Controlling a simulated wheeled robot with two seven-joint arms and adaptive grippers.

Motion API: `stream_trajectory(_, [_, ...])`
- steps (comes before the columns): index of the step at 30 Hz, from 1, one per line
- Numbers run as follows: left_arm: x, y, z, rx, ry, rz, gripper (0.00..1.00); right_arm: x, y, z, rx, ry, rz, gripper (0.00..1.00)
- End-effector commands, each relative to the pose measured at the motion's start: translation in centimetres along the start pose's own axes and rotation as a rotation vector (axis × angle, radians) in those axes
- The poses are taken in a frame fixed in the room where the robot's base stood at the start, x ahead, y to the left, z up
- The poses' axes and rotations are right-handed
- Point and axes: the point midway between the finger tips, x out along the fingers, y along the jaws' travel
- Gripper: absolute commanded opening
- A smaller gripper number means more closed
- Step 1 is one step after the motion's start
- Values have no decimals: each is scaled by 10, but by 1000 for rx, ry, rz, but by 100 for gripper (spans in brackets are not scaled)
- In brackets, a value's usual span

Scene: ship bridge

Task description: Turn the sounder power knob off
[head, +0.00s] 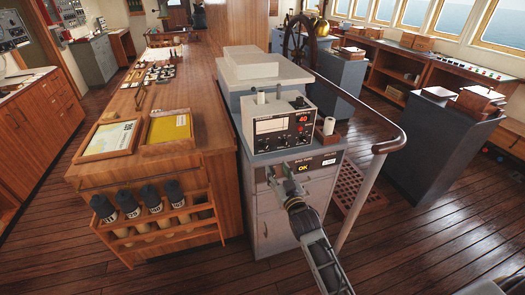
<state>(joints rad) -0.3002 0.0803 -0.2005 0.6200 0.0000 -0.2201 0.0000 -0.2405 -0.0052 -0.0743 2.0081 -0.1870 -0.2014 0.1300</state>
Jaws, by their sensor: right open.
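My right gripper (276,177) is open and empty, in front of the console just below the sounder. It appears apart from the knobs. It partly hides the panel with the yellow OK display (303,168). My left gripper is not in view.
A curved wooden handrail (385,132) on a metal post stands right of the console. A wooden chart table (190,160) with a rack of dark cylinders (150,198) is on the left. A white roll (329,126) stands beside the sounder. The floor in front is clear.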

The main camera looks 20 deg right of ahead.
Motion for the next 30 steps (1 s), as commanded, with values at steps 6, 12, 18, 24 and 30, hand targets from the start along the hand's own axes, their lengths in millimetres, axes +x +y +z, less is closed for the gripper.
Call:
stream_trajectory(6, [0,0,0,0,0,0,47,0,0,0,25,1,0,48])
stream_trajectory(12, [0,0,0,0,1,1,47,0,0,0,31,1,0,48])
stream_trajectory(18, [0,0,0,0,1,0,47,0,0,0,31,1,0,48])
stream_trajectory(24, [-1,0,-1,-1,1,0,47,4,0,0,31,1,0,48])
stream_trajectory(30, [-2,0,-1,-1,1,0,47,16,0,0,31,2,0,48])
